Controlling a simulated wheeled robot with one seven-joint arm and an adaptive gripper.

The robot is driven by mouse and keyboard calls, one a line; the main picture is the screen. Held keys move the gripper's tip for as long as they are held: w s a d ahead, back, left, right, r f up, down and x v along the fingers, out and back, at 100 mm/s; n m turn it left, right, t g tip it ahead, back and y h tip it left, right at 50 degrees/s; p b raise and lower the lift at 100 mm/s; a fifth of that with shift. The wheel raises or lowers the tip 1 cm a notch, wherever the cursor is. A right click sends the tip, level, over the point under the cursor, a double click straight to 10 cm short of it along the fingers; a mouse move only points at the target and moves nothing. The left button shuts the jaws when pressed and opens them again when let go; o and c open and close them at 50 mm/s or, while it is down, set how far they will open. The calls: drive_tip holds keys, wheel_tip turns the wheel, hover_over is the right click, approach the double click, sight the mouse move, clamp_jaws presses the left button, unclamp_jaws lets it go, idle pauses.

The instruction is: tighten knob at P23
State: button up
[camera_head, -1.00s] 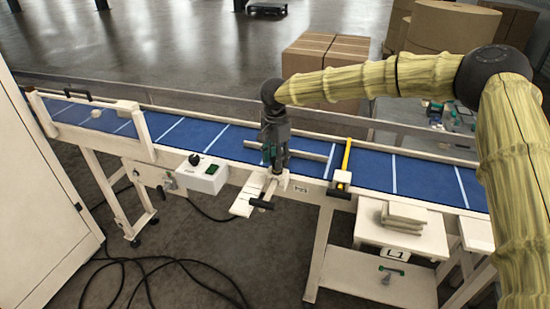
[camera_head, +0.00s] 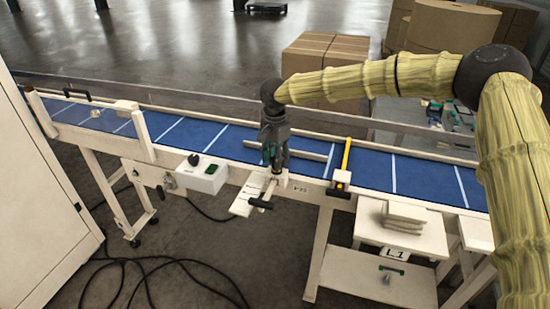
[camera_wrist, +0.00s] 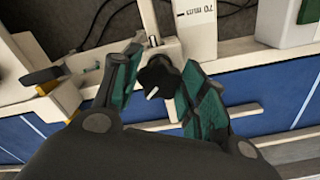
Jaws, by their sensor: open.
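In the wrist view a black lobed knob (camera_wrist: 158,77) with a white pointer mark sits on a pale bracket. My gripper (camera_wrist: 158,82) is open, with one green-padded finger on each side of the knob. Whether the right finger touches the knob is unclear. In the head view my gripper (camera_head: 274,165) points down over the near rail of the conveyor, and hides most of the knob. A small label (camera_head: 300,189) is on the rail just right of it, too small to read surely.
The blue conveyor belt (camera_head: 225,137) runs behind the knob. A black-ended bar (camera_head: 260,203) sticks out below my gripper. A yellow guide (camera_head: 346,160) stands to the right, a switch box (camera_head: 203,175) to the left. In the wrist view a white block (camera_wrist: 200,20) reads 70 mm.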

drive_tip(key=o, duration=0.8)
drive_tip(key=shift+w+d+f, duration=0.1)
drive_tip(key=shift+d, duration=0.05)
drive_tip(key=shift+o, duration=1.2)
drive_tip(key=shift+w+f, duration=0.1)
drive_tip(key=shift+w, duration=0.05)
drive_tip(key=shift+r, duration=0.25)
wheel_tip(320, 180, up, 12)
drive_tip(key=shift+f, duration=0.15)
